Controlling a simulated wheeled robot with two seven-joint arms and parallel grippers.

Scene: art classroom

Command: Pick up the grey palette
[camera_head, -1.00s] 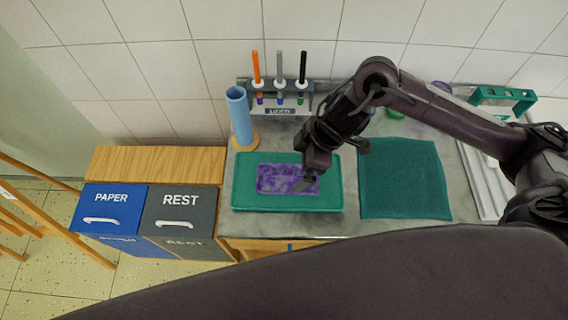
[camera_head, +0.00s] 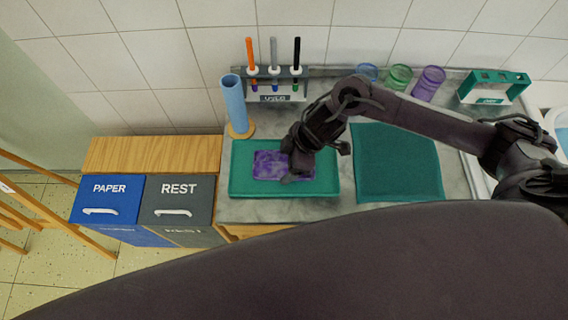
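I cannot make out a grey palette. A mottled purple rectangular piece (camera_head: 266,166) lies on a teal tray or mat (camera_head: 247,187) on the grey counter. My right gripper (camera_head: 292,175) points down at the right part of the purple piece and covers some of it. Its fingertips are dark and partly hidden by the wrist, so I cannot tell whether they are open, shut or touching the piece. My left gripper is not in view.
A second teal mat (camera_head: 400,165) lies to the right. A blue cylinder (camera_head: 235,103) and a pen rack (camera_head: 276,84) stand behind. Coloured cups (camera_head: 428,84) and a green holder (camera_head: 494,87) are at the back right. PAPER (camera_head: 107,199) and REST (camera_head: 177,200) bins stand left.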

